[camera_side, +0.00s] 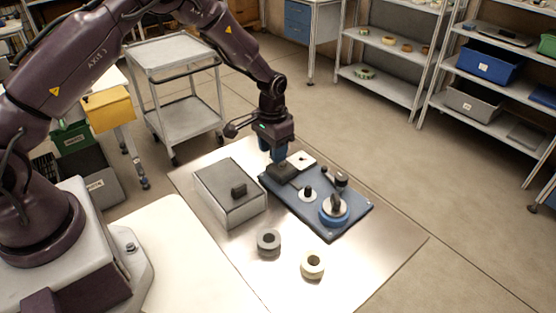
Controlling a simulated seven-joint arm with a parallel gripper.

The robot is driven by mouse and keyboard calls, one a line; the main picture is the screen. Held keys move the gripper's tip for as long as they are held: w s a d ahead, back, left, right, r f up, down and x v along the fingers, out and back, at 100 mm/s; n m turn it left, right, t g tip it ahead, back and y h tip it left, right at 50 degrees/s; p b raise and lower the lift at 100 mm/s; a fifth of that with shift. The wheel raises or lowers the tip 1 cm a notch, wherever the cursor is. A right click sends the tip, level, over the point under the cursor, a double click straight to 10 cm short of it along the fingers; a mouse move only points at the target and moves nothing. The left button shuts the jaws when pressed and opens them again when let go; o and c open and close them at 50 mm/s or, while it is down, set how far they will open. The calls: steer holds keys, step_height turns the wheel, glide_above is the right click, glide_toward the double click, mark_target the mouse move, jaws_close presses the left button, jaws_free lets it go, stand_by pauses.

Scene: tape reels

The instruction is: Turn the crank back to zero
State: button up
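A blue base plate (273,183) lies on the metal tabletop. At its front right is a round blue part with a pale disc (330,212) and a dark upright handle (336,202). A dark post with a round knob (341,180) stands behind it. I cannot tell for certain which of these is the crank, and no zero mark is legible. My gripper (279,158) points down over a dark block (284,173) at the plate's back left, away from the round part. Its fingers are too small and dark to show whether they are open or touch the block.
A grey lidded box (230,205) stands left of the plate. A grey reel (268,240) and a cream reel (312,264) lie in front. A small knob on a pale disc (307,195) and a white square (301,160) are on the plate. The table's front right is clear.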

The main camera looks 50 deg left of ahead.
steer(key=shift+w+a+r, duration=0.1)
steer(key=shift+a, duration=0.05)
steer(key=shift+r, duration=3.5)
steer(key=s+d+r+t, duration=0.2)
steer(key=s+r, duration=0.9)
steer(key=s, duration=0.2)
steer(key=s+d+r+t, duration=0.2)
steer(key=s+r+t, duration=0.1)
steer(key=s+r, duration=0.9)
steer(key=shift+s+t, duration=0.3)
steer(key=shift+s, duration=0.8)
